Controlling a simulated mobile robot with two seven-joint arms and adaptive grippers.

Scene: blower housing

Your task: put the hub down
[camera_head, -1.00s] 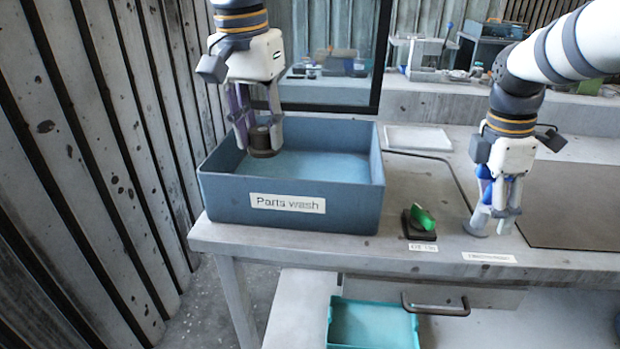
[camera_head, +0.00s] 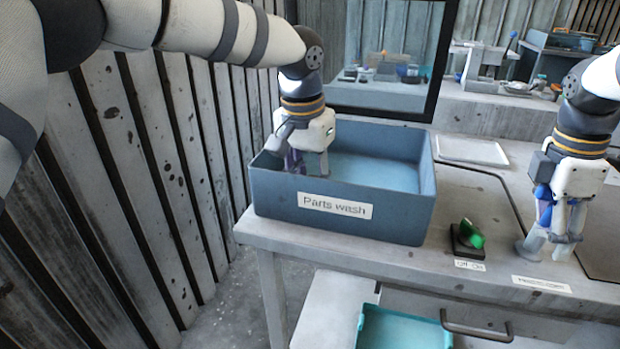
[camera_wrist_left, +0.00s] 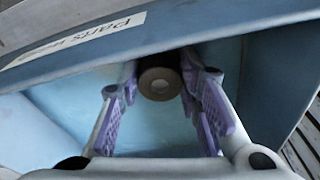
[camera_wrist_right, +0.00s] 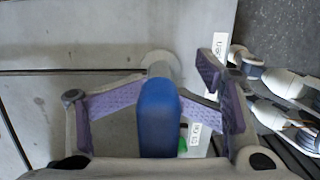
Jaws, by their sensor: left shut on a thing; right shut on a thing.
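The hub (camera_wrist_left: 160,84), a short dark brown cylinder with a hole in its end, is between the purple finger pads of my left gripper (camera_wrist_left: 163,105) in the left wrist view. My left gripper (camera_head: 306,168) is shut on it and reaches down into the blue-grey "Parts wash" bin (camera_head: 400,215), near the front left wall. In the head view the bin wall hides the hub and fingertips. I cannot tell whether it touches the bin floor. My right gripper (camera_head: 553,240) is shut on a blue-handled tool (camera_wrist_right: 158,118), upright over the bench.
A green switch (camera_head: 470,235) on a black base sits right of the bin. A white tray (camera_head: 472,150) lies behind it. The bench (camera_head: 400,262) has a drawer handle (camera_head: 478,332) in front, with a teal bin (camera_head: 400,328) below. A slatted wall stands left.

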